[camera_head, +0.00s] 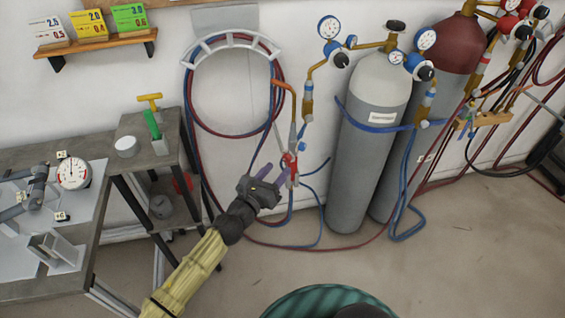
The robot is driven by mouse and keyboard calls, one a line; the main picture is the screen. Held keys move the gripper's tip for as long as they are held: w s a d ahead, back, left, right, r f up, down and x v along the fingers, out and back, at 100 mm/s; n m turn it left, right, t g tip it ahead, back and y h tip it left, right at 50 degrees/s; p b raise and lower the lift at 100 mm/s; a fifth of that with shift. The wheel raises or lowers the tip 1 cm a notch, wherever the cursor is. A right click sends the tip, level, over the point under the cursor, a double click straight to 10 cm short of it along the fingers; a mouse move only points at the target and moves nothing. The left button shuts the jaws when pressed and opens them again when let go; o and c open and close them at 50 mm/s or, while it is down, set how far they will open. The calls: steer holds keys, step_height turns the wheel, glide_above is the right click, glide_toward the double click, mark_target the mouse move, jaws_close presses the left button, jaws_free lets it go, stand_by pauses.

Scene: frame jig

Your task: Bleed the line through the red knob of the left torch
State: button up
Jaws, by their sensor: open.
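The left torch (293,135) hangs upright against the wall, with a bent copper-coloured tube at its top. Its red knob (289,159) shows low on the body, where the hoses join. My gripper (277,173) is open, with two purple fingers pointing up and right. The fingertips are just below and left of the red knob in the picture. I cannot tell whether they touch the torch. The fingers cover part of the torch's lower end and hoses.
Red and blue hoses coil on a wall hanger (231,42) and droop to the floor. A grey cylinder (369,140) and a red-topped cylinder (452,45) stand to the right. A small side table (143,128) and a workbench (100,190) stand left. Open floor lies in front.

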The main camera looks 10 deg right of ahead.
mark_target(286, 160)
steer(key=x, duration=0.4)
steer(key=shift+w+d, duration=0.1)
steer(key=shift+w, duration=0.05)
steer(key=c, duration=1)
